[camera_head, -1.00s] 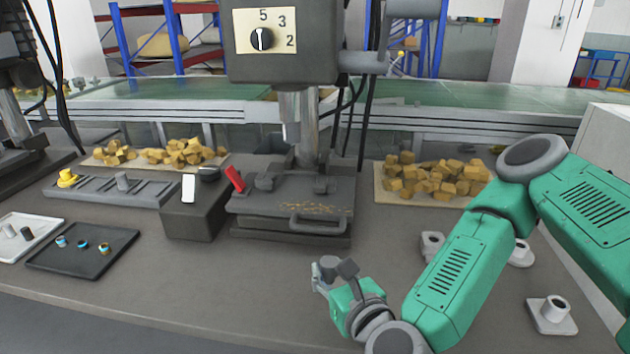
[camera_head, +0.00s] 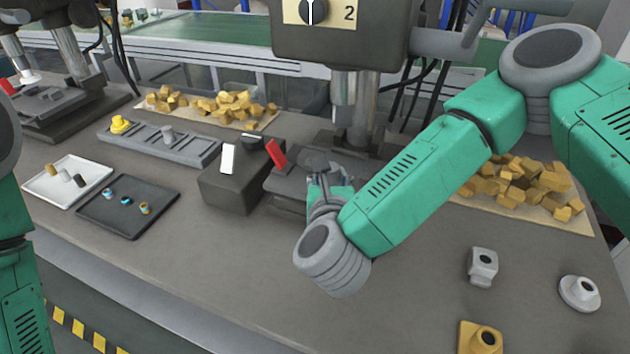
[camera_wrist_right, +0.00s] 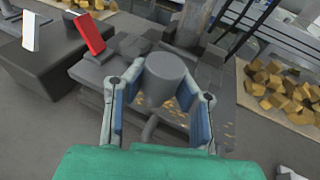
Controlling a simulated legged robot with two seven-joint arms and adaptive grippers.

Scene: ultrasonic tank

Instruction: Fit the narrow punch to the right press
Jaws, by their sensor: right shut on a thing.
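My right gripper (camera_head: 322,180) is shut on a dark grey cylindrical piece, likely the punch (camera_wrist_right: 165,78), held between the blue-lined fingers in the right wrist view. In the head view the gripper is in front of the right press (camera_head: 345,30), over its bed, and partly covers it. The ram (camera_head: 353,105) hangs behind the gripper. In the head view the held piece is small and partly hidden, so its fit to the press cannot be told. My left arm shows at the left edge; its gripper is out of view.
A dark box with a white switch (camera_head: 232,180) and a red lever (camera_head: 277,153) stand left of the bed. A rack (camera_head: 180,150), white tray (camera_head: 60,195) and black tray (camera_head: 95,218) lie further left. Several loose fittings, including a grey one (camera_head: 482,268), stand right.

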